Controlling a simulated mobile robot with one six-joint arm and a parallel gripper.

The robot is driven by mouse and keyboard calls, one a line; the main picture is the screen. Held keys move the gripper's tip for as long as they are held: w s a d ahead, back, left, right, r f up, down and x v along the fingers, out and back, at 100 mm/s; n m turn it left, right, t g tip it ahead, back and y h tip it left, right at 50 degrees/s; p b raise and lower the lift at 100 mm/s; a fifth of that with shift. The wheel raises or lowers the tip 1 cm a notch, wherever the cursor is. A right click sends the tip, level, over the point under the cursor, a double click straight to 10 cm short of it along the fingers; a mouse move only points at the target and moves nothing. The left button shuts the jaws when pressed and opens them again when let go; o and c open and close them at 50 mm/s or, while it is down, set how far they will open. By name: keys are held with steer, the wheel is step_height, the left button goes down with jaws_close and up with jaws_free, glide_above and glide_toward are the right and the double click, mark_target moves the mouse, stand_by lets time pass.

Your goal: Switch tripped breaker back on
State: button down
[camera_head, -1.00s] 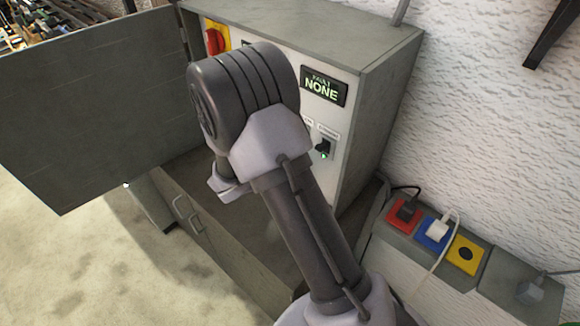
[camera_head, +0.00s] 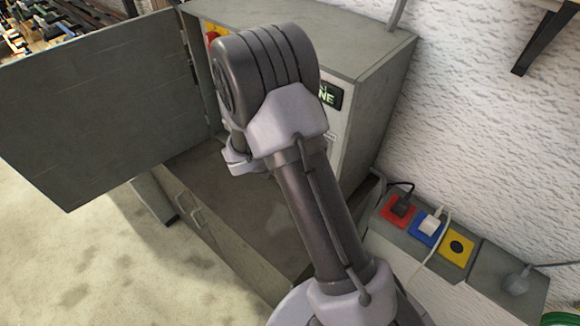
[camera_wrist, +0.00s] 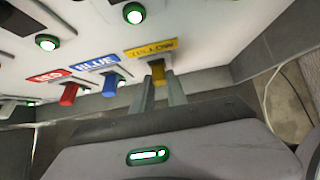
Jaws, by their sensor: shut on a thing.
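In the wrist view the panel carries a red breaker lever (camera_wrist: 68,94), a blue breaker lever (camera_wrist: 110,84) and a yellow breaker lever (camera_wrist: 158,72), each under a label of its colour. My gripper (camera_wrist: 161,88) is shut on the yellow lever, with one finger on each side of it. All three levers jut out of the panel in much the same way. In the head view my arm hides the levers and my gripper. Part of the display (camera_head: 329,96) shows there, with only "NE" readable.
The grey cabinet (camera_head: 375,80) has its door (camera_head: 100,110) swung open to the left. Green lamps (camera_wrist: 134,12) glow on the panel.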

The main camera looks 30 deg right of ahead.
steer(key=c, duration=1.3)
jaws_free()
steer(key=p+v, duration=0.2)
steer(key=v, duration=1.5)
steer(key=shift+s+a+r+p, duration=0.1)
steer(key=shift+r+p, duration=0.1)
steer(key=shift+p, duration=0.1)
steer(key=shift+f, duration=0.1)
steer(key=s+a+f+m+t+y+b, duration=0.1)
steer(key=s+a+f+m+y+b, duration=0.1)
steer(key=s+m+b, duration=0.4)
steer(key=s+a+f+m+t+y+b, duration=0.1)
steer(key=s+a+f+m+y+b, duration=0.2)
steer(key=s+m+b, duration=0.4)
steer(key=s+a+f+m+t+y+b, duration=0.1)
steer(key=s+f+m+y+b, duration=0.3)
steer(key=m+b, duration=0.9)
steer(key=shift+s+a+f+b, duration=0.45)
steer(key=shift+s+f, duration=0.05)
steer(key=shift+s, duration=0.15)
steer(key=shift+s+a+f+b, duration=0.45)
steer(key=shift+s+f, duration=0.1)
steer(key=shift+s, duration=0.05)
